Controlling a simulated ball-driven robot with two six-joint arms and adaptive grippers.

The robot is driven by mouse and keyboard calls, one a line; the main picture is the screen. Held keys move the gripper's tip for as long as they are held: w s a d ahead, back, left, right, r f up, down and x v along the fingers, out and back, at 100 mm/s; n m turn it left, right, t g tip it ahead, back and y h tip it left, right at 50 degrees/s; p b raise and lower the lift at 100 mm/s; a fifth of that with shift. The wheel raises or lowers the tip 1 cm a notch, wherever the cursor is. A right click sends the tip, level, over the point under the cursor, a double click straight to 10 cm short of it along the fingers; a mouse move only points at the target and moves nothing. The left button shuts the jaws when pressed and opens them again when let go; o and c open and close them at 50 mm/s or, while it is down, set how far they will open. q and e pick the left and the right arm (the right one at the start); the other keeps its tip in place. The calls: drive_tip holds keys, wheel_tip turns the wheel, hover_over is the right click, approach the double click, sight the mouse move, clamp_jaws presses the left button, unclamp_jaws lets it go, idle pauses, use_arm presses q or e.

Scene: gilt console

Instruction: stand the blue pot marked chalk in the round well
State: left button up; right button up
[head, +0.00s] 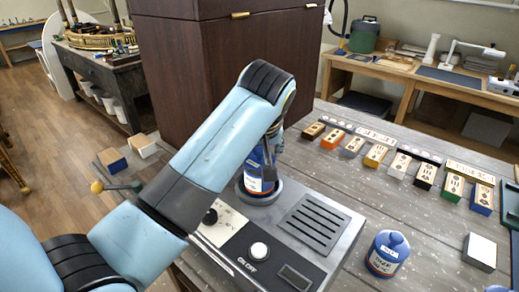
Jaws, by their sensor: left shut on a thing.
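My left gripper (271,150) points down behind my own forearm and is shut on a blue pot (259,178) with a white label. The label is partly hidden and I cannot read it. The pot is upright, with its lower part inside the grey ring of the round well (262,198) on the console (310,235). I cannot tell whether its base rests on the bottom of the well. A second blue pot (388,254), lidded and labelled, stands on the bench right of the console; its writing is too small to read surely. My right gripper is not in view.
A tall dark wooden cabinet (215,70) rises right behind the well. The console has a slotted grille (312,223) and knobs. Several coloured blocks (400,165) line the bench at the back right. A white-topped block (480,251) lies at the right. The bench between is clear.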

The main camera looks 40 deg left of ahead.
use_arm(q)
drive_tip(key=shift+f, duration=0.2)
idle(1.1)
idle(0.3)
drive_tip(key=o, duration=1.2)
drive_tip(key=shift+r, duration=0.15)
drive_tip(key=shift+r, duration=3.4)
clamp_jaws()
